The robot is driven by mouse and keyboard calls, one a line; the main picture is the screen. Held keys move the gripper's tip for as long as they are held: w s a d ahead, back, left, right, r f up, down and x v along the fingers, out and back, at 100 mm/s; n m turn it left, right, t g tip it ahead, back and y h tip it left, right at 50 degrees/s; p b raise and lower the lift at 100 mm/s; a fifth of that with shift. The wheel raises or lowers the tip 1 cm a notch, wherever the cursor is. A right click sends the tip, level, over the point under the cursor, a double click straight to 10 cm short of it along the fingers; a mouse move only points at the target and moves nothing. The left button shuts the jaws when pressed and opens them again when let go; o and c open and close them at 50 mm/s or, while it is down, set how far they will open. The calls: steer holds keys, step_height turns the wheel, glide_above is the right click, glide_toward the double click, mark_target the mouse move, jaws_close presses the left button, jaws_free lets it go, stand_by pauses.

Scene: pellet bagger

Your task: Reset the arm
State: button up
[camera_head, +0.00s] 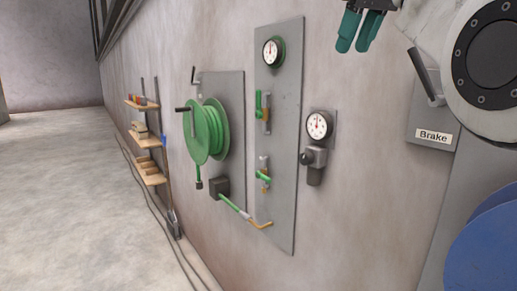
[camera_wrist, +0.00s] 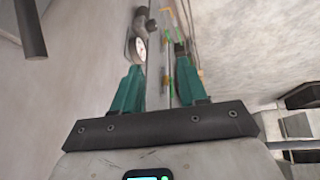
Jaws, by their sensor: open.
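My gripper (camera_head: 358,30) hangs at the top edge of the head view, right of the grey gauge panel and in front of the wall. Its two teal fingers point downward and hold nothing. In the wrist view my gripper (camera_wrist: 164,88) shows both teal fingers apart, with a clear gap between them. Part of my white arm fills the upper right of the head view and hides the wall behind it.
A grey panel (camera_head: 290,190) with a gauge and green-handled valves is on the wall. A green hose reel (camera_head: 208,130) is left of it. A smaller gauge (camera_head: 319,125) and a "Brake" lever plate (camera_head: 433,135) are to the right. Shelves (camera_head: 147,160) stand further left.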

steer(key=w+d+f+m+g, duration=0.1)
steer(key=w+f, duration=0.2)
steer(key=f, duration=1)
steer(key=w+d+f, duration=0.1)
steer(key=w+f, duration=0.2)
steer(key=f, duration=1)
steer(key=s+d+f+m+g, duration=0.1)
steer(key=s+f, duration=0.2)
steer(key=f, duration=1)
steer(key=s+d+f+m, duration=0.1)
steer(key=s+f, duration=0.3)
steer(key=f, duration=0.8)
steer(key=s+d+f+m+g+h, duration=0.1)
steer(key=s+d+f, duration=0.2)
steer(key=s+f, duration=1.5)
steer(key=s+d+f+m+g, duration=0.1)
steer(key=s+f, duration=0.1)
steer(key=s, duration=1.1)
steer(key=s+d+f+m, duration=0.1)
steer(key=s+f, duration=0.2)
steer(key=s, duration=1.1)
steer(key=shift+d+g+h+b, duration=0.25)
steer(key=shift+g+h+b, duration=0.15)
